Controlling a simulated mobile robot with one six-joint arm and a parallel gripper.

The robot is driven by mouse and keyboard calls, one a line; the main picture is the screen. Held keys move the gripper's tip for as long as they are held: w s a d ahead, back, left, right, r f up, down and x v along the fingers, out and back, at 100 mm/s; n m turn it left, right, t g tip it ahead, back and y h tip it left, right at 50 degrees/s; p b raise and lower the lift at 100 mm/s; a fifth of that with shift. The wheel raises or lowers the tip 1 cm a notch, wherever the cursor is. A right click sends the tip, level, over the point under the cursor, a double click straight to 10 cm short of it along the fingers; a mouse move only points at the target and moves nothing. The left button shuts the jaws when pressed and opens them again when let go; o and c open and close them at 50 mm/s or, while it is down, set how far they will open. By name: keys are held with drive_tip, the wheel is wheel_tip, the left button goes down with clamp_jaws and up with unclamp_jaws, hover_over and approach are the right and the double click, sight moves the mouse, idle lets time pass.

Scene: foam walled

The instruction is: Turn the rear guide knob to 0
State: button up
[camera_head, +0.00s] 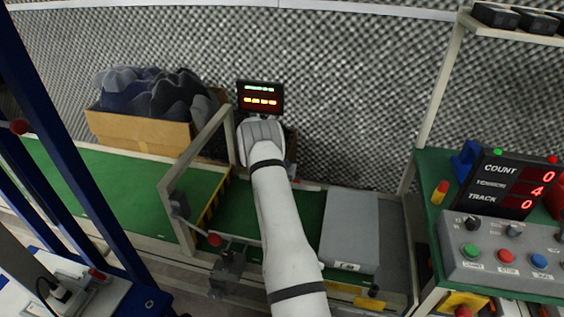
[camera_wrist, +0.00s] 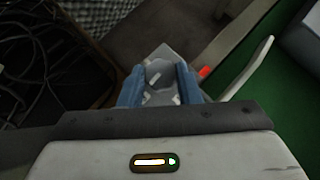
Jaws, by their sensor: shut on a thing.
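In the wrist view, the two blue fingers of my gripper (camera_wrist: 158,90) are shut on a grey knob (camera_wrist: 159,72), one finger on each side. White marks show on the knob, but I cannot read its setting from them. A small red thing (camera_wrist: 205,71) sits just right of the fingers. In the head view my white arm reaches to the back of the green conveyor, below a small dark display (camera_head: 260,97) with green and orange rows. The wrist hides the fingers and the knob there.
A cardboard box (camera_head: 140,133) of dark cloth stands left, beside a metal frame (camera_head: 177,205) over the green conveyor (camera_head: 80,165). A grey box (camera_head: 349,230) lies right of my arm. A control panel (camera_head: 500,258) and a counter (camera_head: 510,185) reading 0, 4, 0 stand far right.

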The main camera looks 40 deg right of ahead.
drive_tip(key=shift+s+d, duration=0.1)
drive_tip(key=shift+d, duration=0.05)
drive_tip(key=o, duration=1)
drive_tip(key=shift+c, duration=0.2)
